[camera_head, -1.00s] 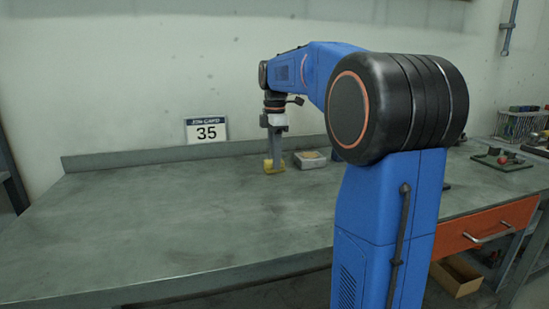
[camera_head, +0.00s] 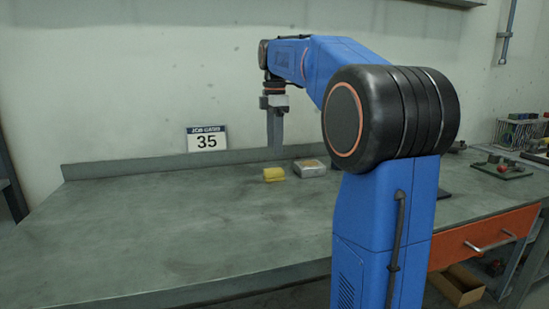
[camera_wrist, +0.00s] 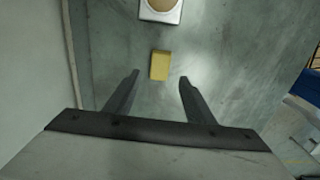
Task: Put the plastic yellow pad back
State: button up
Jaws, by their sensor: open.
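The yellow pad (camera_head: 274,174) lies flat on the grey workbench, just left of a small pale box with a tan top (camera_head: 310,168). In the wrist view the yellow pad (camera_wrist: 160,65) lies beyond and between my fingertips, with clear bench around it. My gripper (camera_head: 275,143) hangs above the pad, pointing down, apart from it. In the wrist view my gripper (camera_wrist: 157,76) has its two fingers spread wide with nothing between them. The pale box (camera_wrist: 161,17) is partly cut off at the top of that view.
The bench (camera_head: 150,220) is clear to the left and front. A sign with 35 (camera_head: 207,139) stands against the back ledge. At the right are a flat tray with small parts (camera_head: 502,169) and a wire basket (camera_head: 518,133). An orange drawer (camera_head: 480,238) sits under the bench.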

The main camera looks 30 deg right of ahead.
jog(key=shift+r, duration=2.05)
